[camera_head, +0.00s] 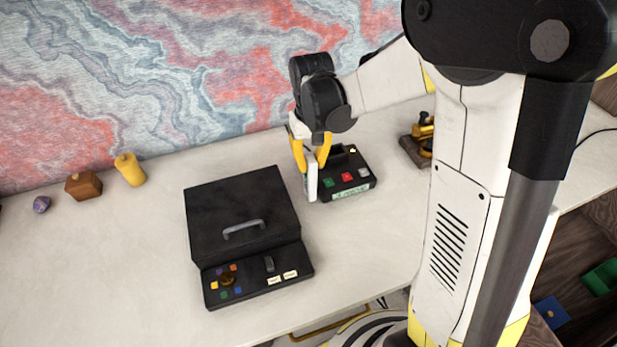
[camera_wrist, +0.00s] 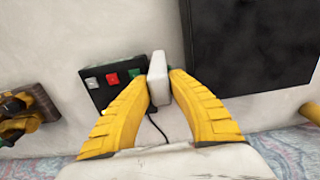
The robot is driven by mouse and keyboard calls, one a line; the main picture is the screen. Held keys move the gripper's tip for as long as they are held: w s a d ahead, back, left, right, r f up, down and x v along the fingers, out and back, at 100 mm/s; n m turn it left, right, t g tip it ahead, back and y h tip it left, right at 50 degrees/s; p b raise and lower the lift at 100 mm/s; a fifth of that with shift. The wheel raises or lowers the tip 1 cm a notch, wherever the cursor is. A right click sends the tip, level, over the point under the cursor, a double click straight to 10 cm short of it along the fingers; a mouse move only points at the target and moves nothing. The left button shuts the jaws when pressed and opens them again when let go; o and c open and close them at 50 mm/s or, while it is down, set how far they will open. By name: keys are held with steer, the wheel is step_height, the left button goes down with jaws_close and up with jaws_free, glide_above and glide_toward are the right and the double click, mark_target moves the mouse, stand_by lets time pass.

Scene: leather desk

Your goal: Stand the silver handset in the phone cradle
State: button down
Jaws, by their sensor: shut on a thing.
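My gripper (camera_head: 312,160) is shut on the silver handset (camera_head: 312,180), a pale slim bar held upright between the yellow fingers. In the wrist view the handset (camera_wrist: 158,78) sits between the two fingertips of my gripper (camera_wrist: 160,88). The phone cradle (camera_head: 352,189) is a black base with green, red and grey buttons and a small green display. The handset is at the left side of the cradle in the head view and overlaps its edge. I cannot tell whether they touch. The cradle (camera_wrist: 107,98) is partly hidden behind the handset and left finger in the wrist view.
A large black box with a handle (camera_head: 236,205) and a control panel stands left of the cradle. A brass object on a dark base (camera_head: 420,142) stands to the right. A yellow cylinder (camera_head: 130,170), wooden block (camera_head: 84,186) and purple stone (camera_head: 41,204) are far left. The front desk is clear.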

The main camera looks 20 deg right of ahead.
mark_target(308, 175)
steer(key=shift+w+a+f, duration=0.15)
steer(key=shift+a+f, duration=0.25)
steer(key=shift+f+b, duration=0.95)
steer(key=shift+f, duration=0.8)
steer(key=shift+f, duration=0.15)
steer(key=c, duration=1.4)
jaws_free()
